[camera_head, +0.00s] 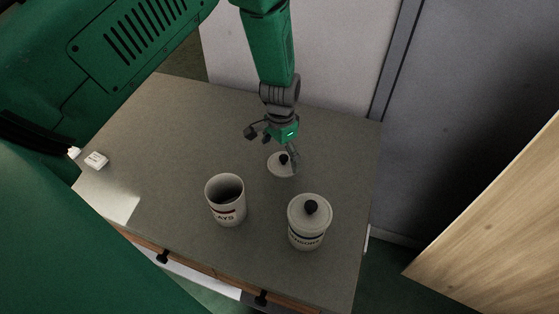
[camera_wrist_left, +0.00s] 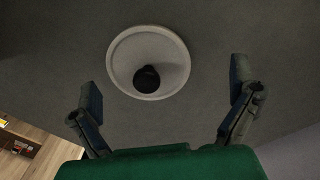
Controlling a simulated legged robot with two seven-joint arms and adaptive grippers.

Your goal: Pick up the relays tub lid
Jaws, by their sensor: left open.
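The relays tub lid (camera_head: 275,168) is a pale round disc with a black knob, lying on the grey table behind the tubs. In the left wrist view the lid (camera_wrist_left: 128,55) lies ahead of the fingertips, its knob between their lines. My left gripper (camera_head: 272,142) is open and above the lid, its fingers apart and empty; it also shows in the left wrist view (camera_wrist_left: 165,95). The open relays tub (camera_head: 226,205) stands upright in front of the lid, with its lettering partly turned away. My right gripper is not in view.
A second pale tub (camera_head: 307,232), with its black-knobbed lid on, stands right of the open tub. A small white block (camera_head: 96,160) lies at the table's left. The table (camera_head: 160,130) is clear between that block and the lid. A wooden panel (camera_head: 500,220) stands at the right.

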